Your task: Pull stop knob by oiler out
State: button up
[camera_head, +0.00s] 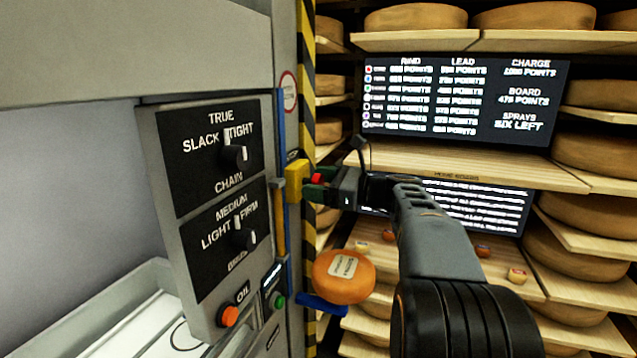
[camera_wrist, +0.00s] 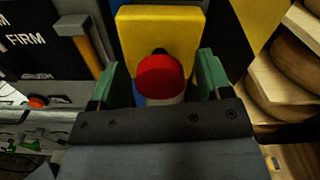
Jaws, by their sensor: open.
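The stop knob (camera_head: 317,179) is a red knob in front of a yellow plate (camera_head: 295,181) beside the striped post. In the wrist view the red knob (camera_wrist: 160,77) sits in the middle, with the yellow plate (camera_wrist: 162,28) behind it. My gripper (camera_head: 322,182) is at the knob. Its green fingers (camera_wrist: 157,80) stand open on either side of the knob, with a gap at each side. The lower part of the knob is partly hidden by the gripper body. The oiler panel shows an orange button (camera_head: 228,316) under the OIL label.
A grey control panel (camera_head: 160,235) with two dark dials stands at the left. A yellow-black striped post (camera_head: 308,80) rises behind the plate. An orange cheese wheel (camera_head: 343,276) is below my gripper. Shelves of cheese wheels (camera_head: 590,155) and a score screen (camera_head: 460,100) fill the right.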

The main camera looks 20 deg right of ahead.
jog(key=shift+w+a, duration=0.2)
jog(key=c, duration=1.3)
jog(key=shift+s+d+r+p, duration=0.1)
jog(key=shift+s+d+p, duration=0.3)
jog(key=shift+s+d, duration=0.15)
jog(key=o, duration=0.9)
jog(key=shift+d, duration=0.1)
jog(key=o, duration=0.3)
jog(key=shift+s+d, duration=0.1)
jog(key=shift+s, duration=0.1)
jog(key=shift+o, duration=0.5)
jog(key=shift+w, duration=0.1)
